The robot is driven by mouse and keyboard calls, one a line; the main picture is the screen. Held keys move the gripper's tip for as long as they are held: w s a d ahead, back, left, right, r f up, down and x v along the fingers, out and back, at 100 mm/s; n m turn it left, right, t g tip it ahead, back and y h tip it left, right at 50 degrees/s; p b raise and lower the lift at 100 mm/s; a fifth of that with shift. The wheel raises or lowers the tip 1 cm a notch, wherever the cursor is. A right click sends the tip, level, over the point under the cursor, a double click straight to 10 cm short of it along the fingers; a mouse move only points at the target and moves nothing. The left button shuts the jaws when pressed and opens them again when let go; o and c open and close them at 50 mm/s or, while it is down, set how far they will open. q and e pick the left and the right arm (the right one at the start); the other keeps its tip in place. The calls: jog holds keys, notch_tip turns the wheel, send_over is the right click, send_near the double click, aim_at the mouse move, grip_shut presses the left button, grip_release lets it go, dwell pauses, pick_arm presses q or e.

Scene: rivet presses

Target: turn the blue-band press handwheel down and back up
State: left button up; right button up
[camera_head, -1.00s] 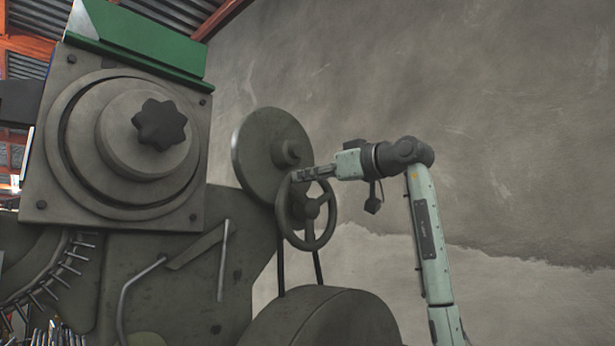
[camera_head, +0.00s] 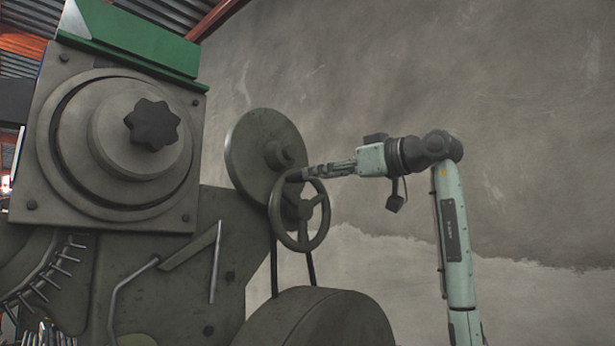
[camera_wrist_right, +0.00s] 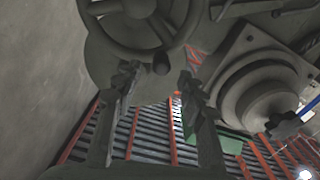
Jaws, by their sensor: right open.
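The grey spoked handwheel (camera_head: 299,214) is on the right side of the press (camera_head: 115,140), in front of a round disc. It also shows at the top of the right wrist view (camera_wrist_right: 140,20), with a short dark peg (camera_wrist_right: 160,66) at its rim. My right gripper (camera_head: 308,173) is at the wheel's upper rim, coming from the right. In the wrist view its fingers (camera_wrist_right: 157,76) are open, one on each side of the peg's line; contact cannot be told. No blue band is clear on this press. My left gripper is not in view.
The press has a green top cover (camera_head: 135,40) and a dark lobed knob (camera_head: 152,125). A large drum (camera_head: 325,320) sits below the handwheel. A bare grey wall (camera_head: 500,110) stands behind; the space right of my right arm looks free.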

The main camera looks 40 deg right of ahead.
jog(key=s, duration=0.6)
jog(key=shift+d, duration=0.25)
jog(key=shift+s, duration=0.1)
